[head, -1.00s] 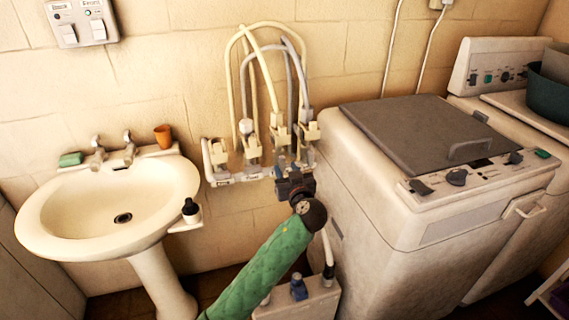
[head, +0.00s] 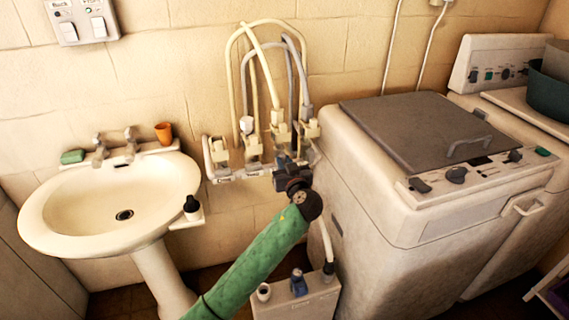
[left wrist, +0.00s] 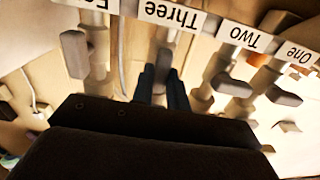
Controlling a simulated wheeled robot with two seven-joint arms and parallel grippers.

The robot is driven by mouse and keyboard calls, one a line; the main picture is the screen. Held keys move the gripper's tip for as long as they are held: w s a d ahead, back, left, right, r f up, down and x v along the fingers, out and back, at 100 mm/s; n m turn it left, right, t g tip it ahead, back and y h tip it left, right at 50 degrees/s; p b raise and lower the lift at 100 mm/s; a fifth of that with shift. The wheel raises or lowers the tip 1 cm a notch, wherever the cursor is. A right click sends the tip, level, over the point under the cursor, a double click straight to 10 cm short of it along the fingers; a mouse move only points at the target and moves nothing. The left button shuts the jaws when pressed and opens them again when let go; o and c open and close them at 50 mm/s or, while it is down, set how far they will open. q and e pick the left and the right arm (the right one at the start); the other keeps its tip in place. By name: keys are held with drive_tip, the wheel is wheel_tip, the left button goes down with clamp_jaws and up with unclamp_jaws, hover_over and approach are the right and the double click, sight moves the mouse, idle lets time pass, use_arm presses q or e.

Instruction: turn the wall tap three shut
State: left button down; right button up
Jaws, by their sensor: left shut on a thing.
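The wall taps stand in a row on a pale manifold (head: 230,175) between the basin and the washing machine. In the left wrist view the labels appear upside down, and the "Three" label (left wrist: 172,14) is at the top middle. The grey handle of tap three (left wrist: 163,60) is just below it, partly hidden between my fingers. My left gripper (left wrist: 162,88) is shut on that handle. In the head view my left gripper (head: 287,165) covers the handle from the front. My right gripper is not in view.
Neighbouring handles are close on both sides: tap two (left wrist: 232,85) and tap four (left wrist: 75,53). Hoses (head: 245,80) loop above the taps. A washing machine (head: 370,200) stands close on the right, a basin (head: 60,235) on the left, and a pale box (head: 297,302) below.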

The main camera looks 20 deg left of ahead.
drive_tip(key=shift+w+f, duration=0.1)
use_arm(q)
drive_tip(key=shift+f+m+b, duration=0.15)
drive_tip(key=shift+m+b, duration=0.3)
drive_tip(key=shift+m, duration=1.65)
drive_tip(key=shift+d+m, duration=0.1)
drive_tip(key=shift+m, duration=0.8)
drive_tip(key=shift+m+p, duration=0.5)
drive_tip(key=shift+m, duration=0.2)
drive_tip(key=shift+w+m, duration=0.1)
drive_tip(key=shift+m, duration=0.6)
drive_tip(key=m+p, duration=0.3)
drive_tip(key=m, duration=0.2)
drive_tip(key=shift+d+p, duration=0.1)
drive_tip(key=shift+p, duration=0.2)
drive_tip(key=m+p, duration=0.2)
drive_tip(key=m, duration=0.2)
drive_tip(key=shift+f, duration=0.15)
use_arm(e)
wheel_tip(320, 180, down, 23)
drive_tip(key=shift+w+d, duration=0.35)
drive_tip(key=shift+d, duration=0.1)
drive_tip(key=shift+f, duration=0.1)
